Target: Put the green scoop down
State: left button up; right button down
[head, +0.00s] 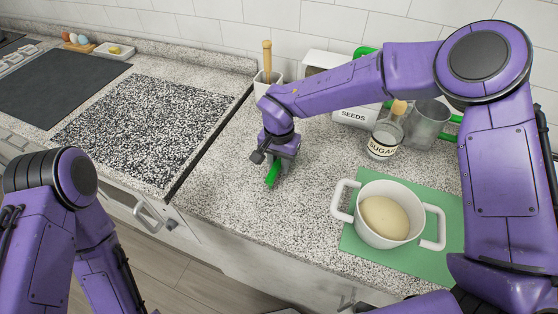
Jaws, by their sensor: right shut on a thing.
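The green scoop (272,174) shows as a short green piece below my right gripper (272,160), over the speckled counter (225,190) near its front edge. My right gripper points down and is shut on the scoop. Most of the scoop is hidden by the gripper, and I cannot tell whether it touches the counter. My left arm is at the lower left, but its gripper is out of the picture.
A white pot (392,238) with a pale round thing in it stands on a green mat (360,246) at right. A sugar jar (382,145), a clear pitcher (427,125) and a seeds container (352,118) stand behind. The counter left of the pot is clear.

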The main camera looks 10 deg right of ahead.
aim_at(279, 160)
jog(key=shift+f, duration=0.1)
jog(key=c, duration=0.9)
grip_release()
notch_tip(279, 160, up, 12)
jog(key=shift+r+b, duration=0.15)
jog(key=shift+b, duration=0.5)
